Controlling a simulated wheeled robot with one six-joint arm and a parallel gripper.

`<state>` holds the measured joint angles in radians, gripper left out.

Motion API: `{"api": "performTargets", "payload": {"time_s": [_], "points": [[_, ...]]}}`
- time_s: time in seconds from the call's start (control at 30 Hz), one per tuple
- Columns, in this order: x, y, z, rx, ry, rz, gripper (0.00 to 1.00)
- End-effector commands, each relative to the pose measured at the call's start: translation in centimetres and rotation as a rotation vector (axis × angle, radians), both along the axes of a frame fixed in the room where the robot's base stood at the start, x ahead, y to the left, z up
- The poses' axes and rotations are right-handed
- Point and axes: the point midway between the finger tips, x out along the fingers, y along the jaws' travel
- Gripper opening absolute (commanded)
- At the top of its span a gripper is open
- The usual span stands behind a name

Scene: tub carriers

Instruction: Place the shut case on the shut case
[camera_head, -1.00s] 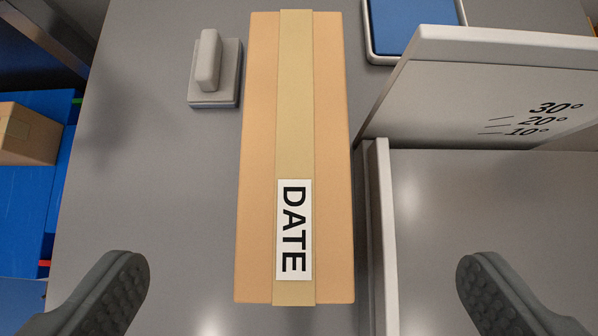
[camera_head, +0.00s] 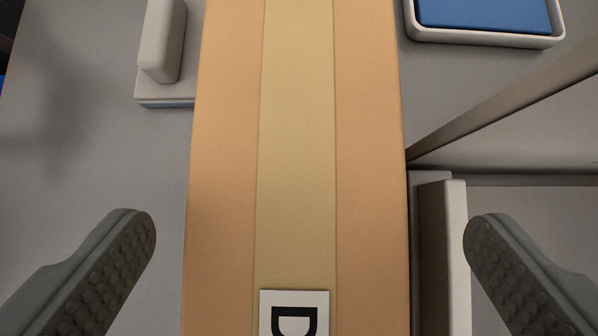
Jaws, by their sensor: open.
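A shut cardboard case (camera_head: 225,180) with a tan tape strip down its middle lies on the grey surface, long side running away from me. A white label with a black letter D shows at the bottom edge; the case's near end is out of view. My gripper (camera_head: 310,245) is open, one finger on each side of the case, with a gap to it on both sides. I cannot tell from this view whether the fingertips are below the top of the case. No second shut case is in view now.
A grey stamp-like block with a handle (camera_head: 163,45) stands close to the left of the case. A white tray with a blue pad (camera_head: 485,15) is at the upper right. A grey upright wall (camera_head: 443,255) stands close on the right, near my right finger. Free surface lies left.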

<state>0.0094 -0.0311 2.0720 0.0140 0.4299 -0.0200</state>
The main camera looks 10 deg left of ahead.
Motion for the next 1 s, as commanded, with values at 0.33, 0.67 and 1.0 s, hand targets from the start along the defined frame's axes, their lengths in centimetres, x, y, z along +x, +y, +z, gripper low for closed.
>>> {"api": "performTargets", "payload": {"time_s": [0.33, 0.67, 1.0], "points": [[2.2, 0.5, -2.8, -0.001, 0.003, 0.001, 1.00], [3.2, 0.5, -3.9, 0.000, 0.000, 0.000, 1.00], [3.2, 0.5, -3.9, 0.000, 0.000, 0.000, 0.45]]}}
